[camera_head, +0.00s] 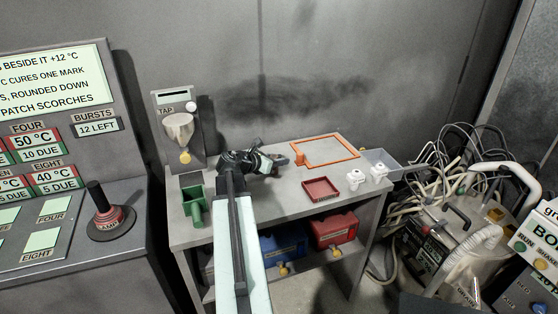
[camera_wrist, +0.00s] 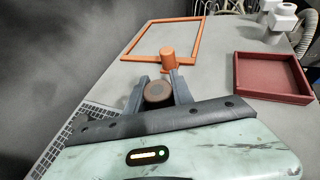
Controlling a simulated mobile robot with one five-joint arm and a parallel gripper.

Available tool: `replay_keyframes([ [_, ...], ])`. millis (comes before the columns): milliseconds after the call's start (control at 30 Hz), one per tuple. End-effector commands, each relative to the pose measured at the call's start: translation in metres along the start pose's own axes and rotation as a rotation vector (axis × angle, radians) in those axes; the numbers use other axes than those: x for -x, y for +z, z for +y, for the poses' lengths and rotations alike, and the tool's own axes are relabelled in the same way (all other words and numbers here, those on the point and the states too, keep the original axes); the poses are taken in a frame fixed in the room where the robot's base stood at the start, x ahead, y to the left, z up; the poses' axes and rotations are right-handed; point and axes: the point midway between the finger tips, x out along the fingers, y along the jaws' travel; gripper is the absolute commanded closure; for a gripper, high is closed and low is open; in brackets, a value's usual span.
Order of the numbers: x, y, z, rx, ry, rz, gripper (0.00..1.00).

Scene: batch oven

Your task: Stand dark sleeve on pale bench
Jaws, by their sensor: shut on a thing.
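My gripper (camera_wrist: 157,88) is shut on a dark brown round piece (camera_wrist: 157,92), which looks like the dark sleeve seen end-on. Its sides are partly hidden by the jaws, and I cannot tell whether its lower end touches the bench. The pale bench (camera_head: 262,212) stands against the grey wall, and its top also shows in the wrist view (camera_wrist: 215,75). In the head view my gripper (camera_head: 276,165) is over the back middle of the bench, left of the orange frame. The held piece is hard to make out there.
An orange frame (camera_head: 334,161) with an upright knob (camera_wrist: 168,60) lies close beyond the jaws. A red tray (camera_head: 321,196) is to the right, with white fittings (camera_head: 355,178) past it. A green holder (camera_head: 195,207) is at left. A grey grid (camera_wrist: 72,128) shows left of the gripper.

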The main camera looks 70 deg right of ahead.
Motion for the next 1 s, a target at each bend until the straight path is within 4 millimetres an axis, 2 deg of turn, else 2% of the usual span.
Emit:
replay_keyframes([
  [767,-0.005,-0.011,0.0,0.0,0.0,0.0,1.0],
  [800,-0.004,-0.011,0.0,0.0,0.0,0.0,0.67],
  [867,-0.004,-0.011,0.0,0.0,0.0,0.0,0.5],
  [900,-0.004,-0.011,0.0,0.0,0.0,0.0,0.47],
  [1000,-0.004,-0.011,0.001,0.0,0.001,0.0,0.47],
])
